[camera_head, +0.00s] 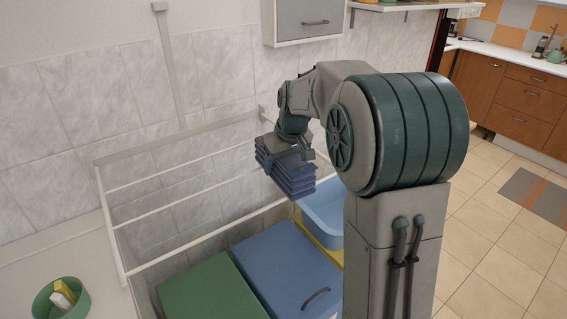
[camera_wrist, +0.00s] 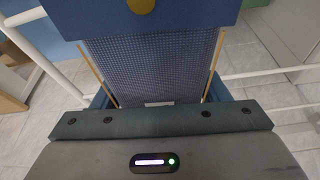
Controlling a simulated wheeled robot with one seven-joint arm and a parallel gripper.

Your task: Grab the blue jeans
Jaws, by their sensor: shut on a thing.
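The folded blue jeans (camera_head: 288,174) are in my gripper (camera_head: 290,150), above the white drying rack in the head view. In the wrist view the jeans (camera_wrist: 155,70) fill the middle, as blue cloth with orange seams along the sides. A darker blue part with a round yellow spot lies across the top of that view. My gripper is shut on the jeans. The grip itself is mostly hidden by the gripper body and the cloth.
A white rack rail (camera_head: 190,244) runs below the jeans. A green lid (camera_head: 208,290), a blue lid (camera_head: 285,268) and a light blue basin (camera_head: 326,212) are underneath. A green bowl (camera_head: 62,300) is at lower left. A wall cabinet (camera_head: 305,22) hangs above.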

